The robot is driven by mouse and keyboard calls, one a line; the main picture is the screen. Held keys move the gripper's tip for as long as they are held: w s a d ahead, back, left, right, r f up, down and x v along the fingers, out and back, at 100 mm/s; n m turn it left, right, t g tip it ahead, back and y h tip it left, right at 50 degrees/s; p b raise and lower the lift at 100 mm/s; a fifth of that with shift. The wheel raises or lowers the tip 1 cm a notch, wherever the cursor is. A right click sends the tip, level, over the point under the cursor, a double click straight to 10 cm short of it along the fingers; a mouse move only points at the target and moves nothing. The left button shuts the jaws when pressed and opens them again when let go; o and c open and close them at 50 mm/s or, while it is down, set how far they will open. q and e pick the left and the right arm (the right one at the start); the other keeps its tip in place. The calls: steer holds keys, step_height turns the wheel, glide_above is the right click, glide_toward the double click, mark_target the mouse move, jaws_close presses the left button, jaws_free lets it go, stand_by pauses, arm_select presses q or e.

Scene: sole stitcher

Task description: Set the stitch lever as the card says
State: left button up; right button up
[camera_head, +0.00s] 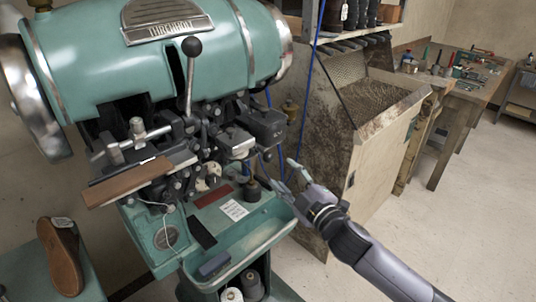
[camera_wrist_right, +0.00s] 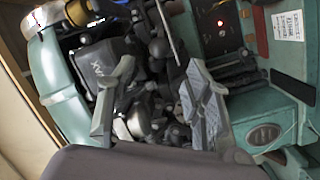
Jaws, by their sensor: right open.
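The teal sole stitcher (camera_head: 90,60) fills the left of the head view. A lever with a black ball knob (camera_head: 192,46) stands nearly upright beside a dark slot in its housing. A white printed card (camera_head: 234,210) lies on the machine's lower tray; its text is too small to read. The card also shows in the right wrist view (camera_wrist_right: 287,25). My right gripper (camera_head: 288,177) is open and empty, just right of the machine, apart from the lever and below it. In the right wrist view its two fingers (camera_wrist_right: 158,100) spread before the dark mechanism. My left gripper is out of view.
A brown sole (camera_head: 130,184) lies across the machine's front arm. A shoe or last (camera_head: 62,255) stands at lower left. A dusty cabinet (camera_head: 340,130) stands close behind my right arm. A workbench with tools (camera_head: 465,75) is at far right. The floor at right is clear.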

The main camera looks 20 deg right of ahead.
mark_target(271, 160)
steer(key=w, duration=0.3)
steer(key=w+p, duration=0.1)
steer(key=w, duration=0.2)
steer(key=w+a, duration=0.1)
steer(key=w, duration=0.2)
steer(key=shift+w+p, duration=0.35)
jaws_close()
stand_by(0.4)
